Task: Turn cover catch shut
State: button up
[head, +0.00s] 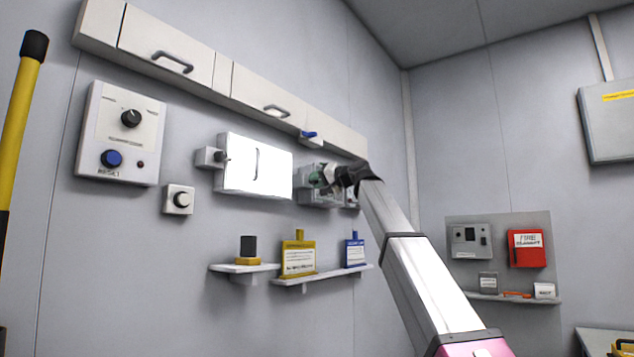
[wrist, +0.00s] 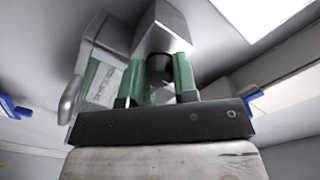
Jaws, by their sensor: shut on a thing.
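My gripper (head: 325,180) is at the grey boxes on the left wall, to the right of the white cover. In the wrist view its green-padded fingers (wrist: 158,80) are closed around a dark round knob (wrist: 160,67). The knob stands out from a grey metal block (wrist: 163,28), which looks like the cover catch. Beside the block is a grey cover box (wrist: 101,50) with a curved handle (wrist: 70,100) and a green, labelled part. In the head view my gripper and arm hide most of this spot. How far the knob is turned cannot be told.
A white cover (head: 270,172) with a side knob block (head: 209,158) is left of my gripper. A long cabinet (head: 220,72) with a blue lever (head: 309,134) runs above. A shelf (head: 322,278) with yellow and blue tagged items is below.

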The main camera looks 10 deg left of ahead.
jog(key=shift+f, duration=0.1)
jog(key=o, duration=0.9)
jog(key=v, duration=1)
jog(key=shift+s+d, duration=0.15)
jog(key=shift+d, duration=0.25)
